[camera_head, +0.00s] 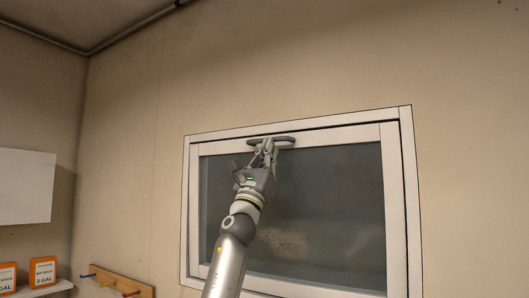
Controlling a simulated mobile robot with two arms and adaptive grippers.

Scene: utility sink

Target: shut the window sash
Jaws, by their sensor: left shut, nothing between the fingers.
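The window sash (340,137) is a white frame around a dark grey pane (335,190), set in a white outer frame (409,200) on the wall. A dark gap shows along the top between sash and outer frame. A grey handle (285,139) sits on the sash's top rail. My left gripper (265,146) is raised in front of the window, its fingers shut and its tips at the handle. I cannot tell whether they touch it. The left arm covers part of the pane and the lower left of the sash. My right gripper is not in view.
A white panel (26,187) hangs on the left wall. Below it, orange boxes (43,272) stand on a shelf (50,289). A wooden peg rail (118,284) with coloured pegs is at the lower left. The wall around the window is bare.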

